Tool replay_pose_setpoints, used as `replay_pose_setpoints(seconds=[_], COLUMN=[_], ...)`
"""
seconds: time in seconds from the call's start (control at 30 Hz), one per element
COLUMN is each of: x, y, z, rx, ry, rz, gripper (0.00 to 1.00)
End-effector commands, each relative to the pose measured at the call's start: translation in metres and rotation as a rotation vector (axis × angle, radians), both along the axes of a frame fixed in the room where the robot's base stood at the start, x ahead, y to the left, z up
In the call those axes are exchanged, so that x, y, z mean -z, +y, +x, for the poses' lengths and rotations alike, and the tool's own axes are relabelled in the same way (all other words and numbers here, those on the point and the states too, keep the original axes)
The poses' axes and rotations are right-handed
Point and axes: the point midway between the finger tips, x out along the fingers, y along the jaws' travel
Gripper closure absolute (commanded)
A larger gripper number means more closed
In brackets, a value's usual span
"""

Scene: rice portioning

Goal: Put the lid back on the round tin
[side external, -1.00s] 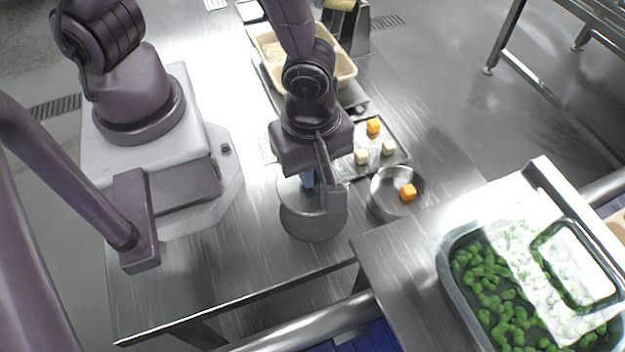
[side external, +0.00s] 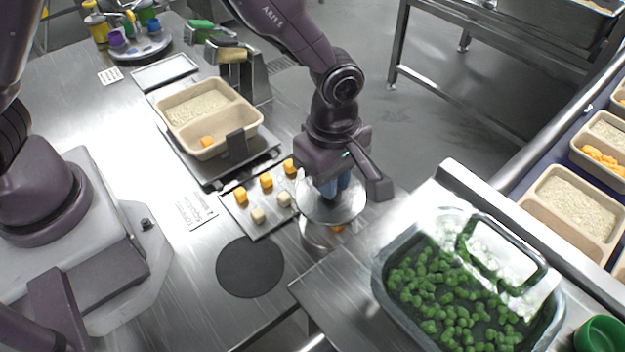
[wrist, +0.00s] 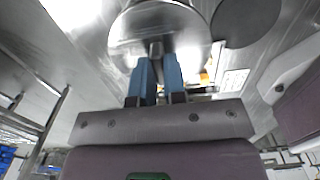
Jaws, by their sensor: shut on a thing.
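My gripper (side external: 332,188) is shut on the round metal lid (side external: 346,212), holding it by the knob on top. The lid looks roughly level and hangs over the round tin (side external: 318,238). Part of the tin's rim and an orange cube inside show below the lid, so the lid looks raised and not seated. The exact gap and alignment are hard to tell. In the wrist view, the blue fingers (wrist: 160,72) pinch the knob and the lid (wrist: 185,22) hides the tin.
A dark round mat (side external: 250,267) lies empty left of the tin. A small tray (side external: 262,226) with orange and pale cubes is behind it. A two-part food tray (side external: 168,118) sits on a scale. A tub of green pieces (side external: 378,285) stands close on the right.

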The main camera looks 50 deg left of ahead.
Motion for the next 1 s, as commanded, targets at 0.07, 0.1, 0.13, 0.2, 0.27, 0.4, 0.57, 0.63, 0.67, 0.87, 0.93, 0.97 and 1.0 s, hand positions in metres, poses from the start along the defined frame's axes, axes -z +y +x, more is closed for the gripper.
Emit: replay_pose_setpoints(seconds=[0.07, 0.1, 0.13, 0.2, 0.27, 0.4, 0.57, 0.63, 0.67, 0.87, 0.93, 0.97, 1.0], x=[0.006, 0.01, 0.013, 0.02, 0.026, 0.039, 0.051, 0.055, 0.056, 0.06, 0.06, 0.06, 0.06], y=[0.001, 0.001, 0.001, 0.001, 0.001, 0.001, 0.0, 0.0, 0.0, 0.0, 0.0, 0.0, 0.0], z=[0.0, 0.0, 0.0, -0.001, 0.0, 0.0, 0.0, 0.0, 0.0, 0.0, 0.0, 0.0, 0.0], rx=[0.0, -0.001, -0.001, -0.002, -0.001, -0.001, 0.0, 0.0, 0.0, 0.0, 0.0, 0.0, -0.001], ry=[0.002, 0.002, 0.001, 0.002, 0.001, 0.0, -0.001, 0.0, 0.0, -0.002, -0.002, -0.002, -0.002], rz=[0.001, 0.001, 0.001, 0.002, 0.001, 0.001, 0.001, 0.001, 0.001, 0.0, 0.0, 0.0, 0.0], gripper=[1.0, 1.0, 1.0, 1.0, 1.0, 1.0, 1.0, 1.0, 1.0, 1.0, 1.0, 1.0, 1.0])
